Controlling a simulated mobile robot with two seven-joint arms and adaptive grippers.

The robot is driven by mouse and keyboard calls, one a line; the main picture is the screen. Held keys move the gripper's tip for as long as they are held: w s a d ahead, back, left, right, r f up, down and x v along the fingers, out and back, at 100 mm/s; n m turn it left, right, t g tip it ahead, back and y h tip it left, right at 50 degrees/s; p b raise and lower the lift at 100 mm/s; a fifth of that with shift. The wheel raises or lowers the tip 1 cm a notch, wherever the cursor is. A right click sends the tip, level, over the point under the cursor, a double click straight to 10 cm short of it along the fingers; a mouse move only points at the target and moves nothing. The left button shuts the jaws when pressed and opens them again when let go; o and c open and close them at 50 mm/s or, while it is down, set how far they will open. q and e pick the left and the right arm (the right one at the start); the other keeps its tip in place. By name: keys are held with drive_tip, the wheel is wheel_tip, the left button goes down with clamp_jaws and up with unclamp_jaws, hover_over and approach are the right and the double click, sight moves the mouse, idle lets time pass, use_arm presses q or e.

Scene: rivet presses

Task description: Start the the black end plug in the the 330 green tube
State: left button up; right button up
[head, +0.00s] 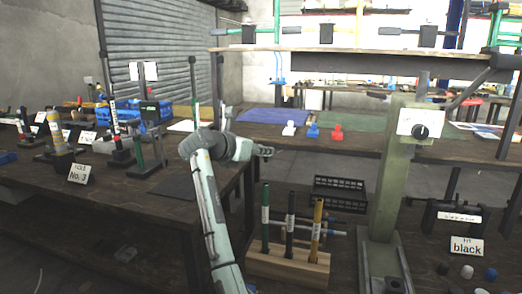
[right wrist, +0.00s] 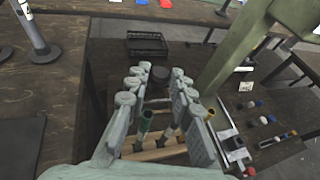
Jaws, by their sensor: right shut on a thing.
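My right gripper (head: 262,151) is level above the lower shelf, left of the grey-green post. In the right wrist view its fingers (right wrist: 158,85) are closed around a dark round piece, the black end plug (right wrist: 158,74), near the fingertips. The green tube (head: 265,218) stands upright in a wooden block, lower than my gripper; its top also shows in the right wrist view (right wrist: 146,119) between the fingers. The plug is apart from the tube. The tube's label is too small to read. My left gripper is not in view.
A black tube (head: 290,222) and a yellow tube (head: 316,230) stand beside the green one in the wooden block (head: 288,268). A black crate (head: 339,192) lies behind. The post (head: 388,170) rises to the right. Loose caps (head: 467,272) lie by the "black" sign (head: 467,246).

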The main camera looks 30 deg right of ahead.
drive_tip(key=shift+f, duration=2.95)
drive_tip(key=shift+s+a+f, duration=0.1)
drive_tip(key=shift+f, duration=1.1)
drive_tip(key=o, duration=0.7)
drive_tip(key=shift+o, duration=0.7)
drive_tip(key=v, duration=1.2)
drive_tip(key=shift+s, duration=0.1)
